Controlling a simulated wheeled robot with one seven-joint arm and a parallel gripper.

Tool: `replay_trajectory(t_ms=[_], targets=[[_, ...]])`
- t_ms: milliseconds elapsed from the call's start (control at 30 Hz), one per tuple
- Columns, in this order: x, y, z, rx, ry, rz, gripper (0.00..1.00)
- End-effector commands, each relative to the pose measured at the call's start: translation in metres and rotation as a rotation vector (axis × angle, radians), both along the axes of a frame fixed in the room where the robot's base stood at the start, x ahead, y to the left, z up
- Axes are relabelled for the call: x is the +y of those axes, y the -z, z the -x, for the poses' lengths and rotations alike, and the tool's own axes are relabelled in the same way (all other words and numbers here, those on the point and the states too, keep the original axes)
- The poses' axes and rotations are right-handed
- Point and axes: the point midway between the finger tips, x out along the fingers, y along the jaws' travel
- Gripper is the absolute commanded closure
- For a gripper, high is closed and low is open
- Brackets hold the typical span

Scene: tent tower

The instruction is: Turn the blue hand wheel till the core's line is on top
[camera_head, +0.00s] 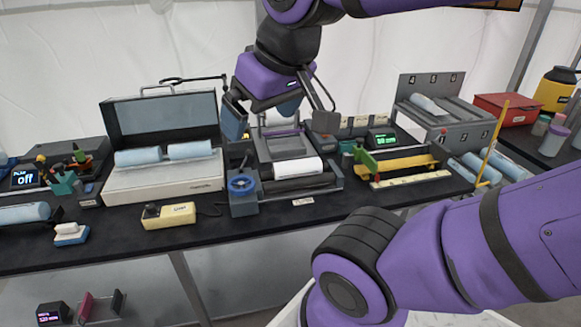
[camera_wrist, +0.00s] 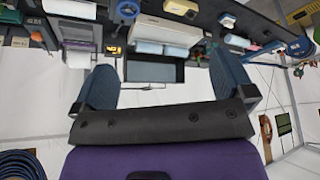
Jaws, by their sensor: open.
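The blue hand wheel (camera_head: 242,184) is on a grey block at the front left of a dark cradle device (camera_head: 320,183) on the bench. It also shows in the wrist view (camera_wrist: 128,10) at the top edge. A pale roll (camera_head: 298,168), perhaps the core, lies in the device; I cannot make out a line on it. My gripper (camera_head: 262,112) is open and empty, above and behind the wheel, apart from it. In the wrist view my gripper's two blue fingers (camera_wrist: 164,72) are spread wide with nothing between them.
An open case (camera_head: 165,188) with light blue cylinders stands left of the wheel. A yellow box (camera_head: 168,215) sits at the front edge. A yellow-railed rack (camera_head: 400,165) and a grey numbered rack (camera_head: 445,110) stand right. The bench in front of the wheel is mostly clear.

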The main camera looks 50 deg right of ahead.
Motion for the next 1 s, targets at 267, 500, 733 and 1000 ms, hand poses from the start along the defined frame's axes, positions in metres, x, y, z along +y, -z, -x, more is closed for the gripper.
replay_trajectory(t_ms=[267, 500, 733, 1000], targets=[[0.000, 0.000, 0.000, 0.000, 0.000, 0.000, 0.00], [-0.002, 0.001, -0.009, 0.015, 0.034, -0.021, 0.00], [-0.012, 0.011, -0.057, 0.091, 0.242, -0.126, 0.00], [-0.032, 0.042, -0.123, 0.185, 0.556, -0.245, 0.00]])
